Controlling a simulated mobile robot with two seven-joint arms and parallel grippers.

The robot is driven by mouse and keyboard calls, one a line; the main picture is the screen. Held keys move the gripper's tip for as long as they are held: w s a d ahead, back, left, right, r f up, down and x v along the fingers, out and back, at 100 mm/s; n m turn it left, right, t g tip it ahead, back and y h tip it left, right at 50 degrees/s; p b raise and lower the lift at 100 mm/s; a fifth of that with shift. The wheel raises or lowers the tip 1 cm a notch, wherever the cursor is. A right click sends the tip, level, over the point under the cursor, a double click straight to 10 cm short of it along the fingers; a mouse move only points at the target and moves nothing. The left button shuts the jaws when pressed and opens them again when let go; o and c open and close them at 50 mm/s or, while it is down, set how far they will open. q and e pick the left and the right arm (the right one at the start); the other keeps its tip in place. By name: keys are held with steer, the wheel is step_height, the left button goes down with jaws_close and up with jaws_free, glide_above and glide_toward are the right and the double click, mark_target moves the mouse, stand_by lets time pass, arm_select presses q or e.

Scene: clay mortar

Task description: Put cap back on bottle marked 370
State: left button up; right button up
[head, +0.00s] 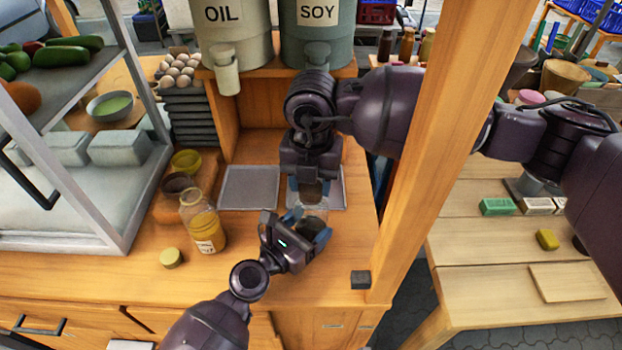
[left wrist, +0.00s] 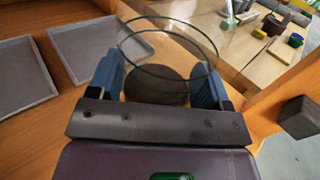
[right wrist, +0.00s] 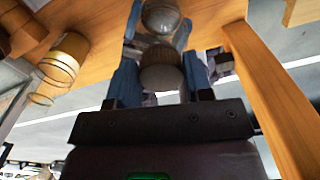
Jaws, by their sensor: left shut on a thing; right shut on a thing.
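My left gripper (head: 296,236) is shut on a clear glass bottle (head: 312,214), low over the counter. Its clear round glass also shows in the left wrist view (left wrist: 168,48), with something dark inside or behind it. My right gripper (head: 308,190) is above it, shut on a brown cap (head: 312,188). The cap shows between the fingers in the right wrist view (right wrist: 162,72). I cannot tell whether cap and bottle touch. Another bottle with yellow contents (head: 205,228) stands open on the counter, its label too small to read. A yellow cap (head: 171,258) lies near it.
Two grey trays lie behind the bottles, the left one bare (head: 248,186). A wooden post (head: 430,140) rises close on the right. Small bowls (head: 186,161) stand at the left beside a glass case. The front counter is mostly clear. A dark block (head: 361,280) sits at its right edge.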

steer(key=o, duration=0.9)
steer(key=shift+r, duration=0.1)
steer(key=shift+r, duration=2.15)
steer(key=shift+c, duration=0.4)
